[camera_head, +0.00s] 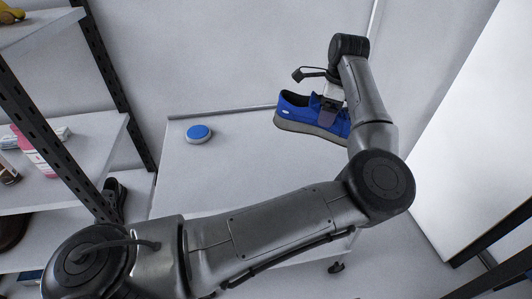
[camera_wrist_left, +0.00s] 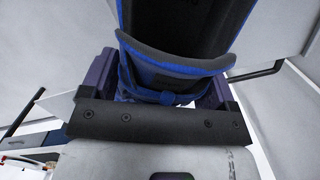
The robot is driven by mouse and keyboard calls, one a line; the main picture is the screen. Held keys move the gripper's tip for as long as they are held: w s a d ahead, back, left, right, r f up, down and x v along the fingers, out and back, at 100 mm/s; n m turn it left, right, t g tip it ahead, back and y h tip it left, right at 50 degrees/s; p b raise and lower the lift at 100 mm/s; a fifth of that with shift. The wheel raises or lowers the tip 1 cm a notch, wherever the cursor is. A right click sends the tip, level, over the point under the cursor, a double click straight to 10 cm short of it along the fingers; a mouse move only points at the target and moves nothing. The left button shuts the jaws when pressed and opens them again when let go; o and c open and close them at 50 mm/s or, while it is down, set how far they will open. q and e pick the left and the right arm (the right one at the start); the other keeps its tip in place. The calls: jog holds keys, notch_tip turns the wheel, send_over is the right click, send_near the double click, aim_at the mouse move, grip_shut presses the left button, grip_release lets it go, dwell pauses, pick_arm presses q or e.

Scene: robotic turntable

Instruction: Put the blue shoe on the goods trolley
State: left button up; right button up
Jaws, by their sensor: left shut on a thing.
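The blue shoe (camera_head: 295,104), with a grey sole, is held in the air in the head view, its toe side partly hidden by my gripper and arm. My left gripper (camera_head: 329,106) is shut on its side. In the left wrist view the shoe (camera_wrist_left: 178,65) shows its dark opening and blue rim between the purple-grey fingers (camera_wrist_left: 160,85). The goods trolley appears to be the white flat surface (camera_head: 265,155) with a caster below, partly hidden by my left arm. The shoe appears over its far right part; its height above cannot be told. My right gripper is not in view.
A round blue-and-white button (camera_head: 199,133) sits at the trolley's far left. Shelves (camera_head: 80,150) with dark posts and several goods stand at left, with a dark shoe (camera_head: 114,196) low down. A white panel (camera_head: 470,150) stands at right. The trolley's middle top looks clear.

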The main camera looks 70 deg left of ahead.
pick_arm(q)
jog(key=w+f+m, duration=0.1)
jog(key=w+d+f, duration=0.1)
jog(key=w+f, duration=0.1)
jog(key=w+d+f+m+b, duration=0.1)
jog(key=shift+w+d+f+m, duration=0.1)
jog(key=shift+w+f+m, duration=0.1)
jog(key=shift+m, duration=0.1)
jog(key=shift+w+f, duration=0.15)
jog(key=shift+f, duration=0.2)
jog(key=b, duration=0.3)
send_over(301, 158)
notch_tip(301, 158, down, 7)
notch_tip(301, 158, down, 3)
jog(key=shift+f+b, duration=0.15)
jog(key=shift+b, duration=0.75)
jog(key=shift+f, duration=0.35)
